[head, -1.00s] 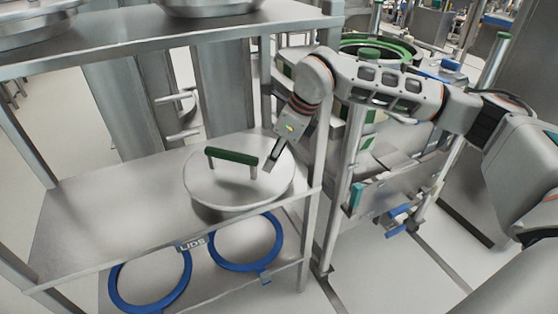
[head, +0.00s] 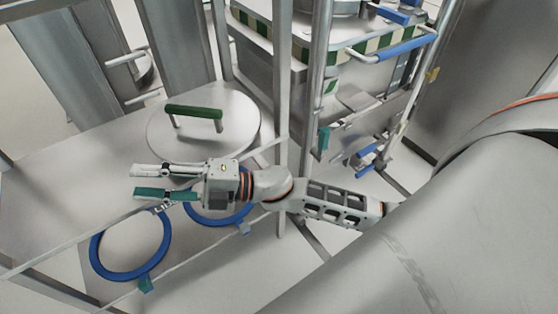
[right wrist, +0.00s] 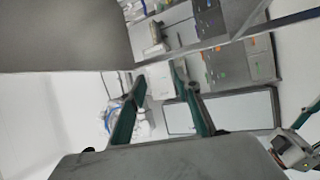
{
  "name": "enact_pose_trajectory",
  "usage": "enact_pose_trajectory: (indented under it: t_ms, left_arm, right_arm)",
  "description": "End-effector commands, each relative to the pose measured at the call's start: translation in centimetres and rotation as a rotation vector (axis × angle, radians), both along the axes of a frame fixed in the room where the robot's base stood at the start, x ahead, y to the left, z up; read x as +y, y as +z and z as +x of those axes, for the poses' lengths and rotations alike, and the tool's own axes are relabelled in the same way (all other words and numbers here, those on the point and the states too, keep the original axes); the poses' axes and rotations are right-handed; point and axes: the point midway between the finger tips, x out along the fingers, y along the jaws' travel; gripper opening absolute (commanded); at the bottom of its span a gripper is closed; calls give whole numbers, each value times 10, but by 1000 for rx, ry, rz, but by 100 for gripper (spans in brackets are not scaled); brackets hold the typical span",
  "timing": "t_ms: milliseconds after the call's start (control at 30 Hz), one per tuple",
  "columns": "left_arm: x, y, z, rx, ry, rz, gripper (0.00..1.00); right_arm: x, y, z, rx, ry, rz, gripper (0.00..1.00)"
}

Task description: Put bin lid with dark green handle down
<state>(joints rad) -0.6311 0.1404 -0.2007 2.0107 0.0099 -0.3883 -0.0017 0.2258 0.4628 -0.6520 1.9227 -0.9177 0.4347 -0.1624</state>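The round metal bin lid (head: 222,142) with the dark green handle (head: 194,111) lies on the middle shelf (head: 60,190) of the metal rack in the head view. My right gripper (head: 134,182) is in front of the lid and the shelf's front edge, pointing left. Its two fingers are apart with nothing between them. In the right wrist view my right gripper's fingers (right wrist: 165,108) are also spread and empty. Another gripper part (right wrist: 302,150) shows at the right edge of the right wrist view, where its opening is unclear. My left gripper is not in the head view.
A rack post (head: 282,100) stands right of the lid. A cart (head: 270,45) with a green-and-white striped edge stands behind.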

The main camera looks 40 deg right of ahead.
Motion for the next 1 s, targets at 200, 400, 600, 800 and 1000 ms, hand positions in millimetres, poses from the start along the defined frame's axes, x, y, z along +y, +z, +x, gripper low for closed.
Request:
enact_pose_trajectory:
  t_ms: [200, 400, 600, 800, 1000]
  left_arm:
    - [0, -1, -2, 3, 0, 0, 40]
    - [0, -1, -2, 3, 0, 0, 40]
    - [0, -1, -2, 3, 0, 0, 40]
    - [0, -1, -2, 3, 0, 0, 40]
    - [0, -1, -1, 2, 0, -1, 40]
  right_arm:
    - [-68, -81, 13, 477, -322, 260, 33]
    - [-142, -200, -28, 938, -625, 422, 33]
    - [-192, -294, -107, 1294, -852, 506, 33]
    - [-207, -326, -147, 1429, -935, 531, 33]
    - [-208, -328, -149, 1436, -938, 532, 33]
